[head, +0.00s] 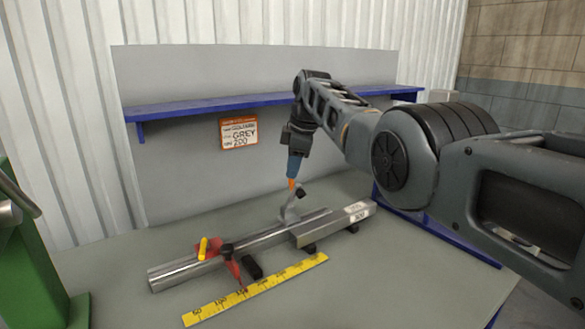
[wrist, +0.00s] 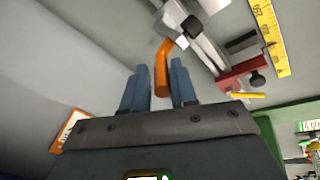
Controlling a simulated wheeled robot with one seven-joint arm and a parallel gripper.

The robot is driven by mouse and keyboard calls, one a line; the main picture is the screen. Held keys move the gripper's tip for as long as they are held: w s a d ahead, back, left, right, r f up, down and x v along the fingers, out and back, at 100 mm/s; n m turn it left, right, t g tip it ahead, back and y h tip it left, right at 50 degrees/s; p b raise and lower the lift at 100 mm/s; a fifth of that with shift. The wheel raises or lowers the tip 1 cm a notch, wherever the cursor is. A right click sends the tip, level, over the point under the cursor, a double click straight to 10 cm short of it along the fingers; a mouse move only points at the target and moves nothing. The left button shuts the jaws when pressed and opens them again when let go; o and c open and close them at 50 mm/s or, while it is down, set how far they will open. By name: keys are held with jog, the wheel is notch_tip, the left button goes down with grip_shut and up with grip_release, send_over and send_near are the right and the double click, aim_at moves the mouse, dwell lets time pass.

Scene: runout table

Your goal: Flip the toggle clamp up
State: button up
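The toggle clamp (head: 289,212) has a grey metal body on the steel rail in the middle of the table. Its orange handle (head: 291,184) points up from the body, close under my fingertips. My gripper (head: 294,168) comes down from above. In the wrist view, the orange handle (wrist: 162,70) lies between the two blue fingers of my gripper (wrist: 159,72). A narrow gap shows on each side of the handle, so the fingers look open around it. The clamp body (wrist: 180,18) shows beyond the fingertips, partly cut off by the top edge.
The steel rail (head: 185,271) carries a red stop (head: 234,270) with a yellow lever (head: 203,248). A labelled grey bar (head: 335,224) lies at right. A yellow ruler (head: 258,289) lies in front. A blue shelf (head: 210,104) runs behind. A green machine (head: 40,250) stands at left.

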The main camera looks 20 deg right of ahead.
aim_at(299, 184)
jog(key=a+v, duration=0.1)
jog(key=v, duration=0.5)
jog(key=shift+s+d+r+b, duration=0.2)
jog(key=shift+d+r+b, duration=0.25)
jog(key=shift+d, duration=0.1)
jog(key=shift+d+f, duration=0.1)
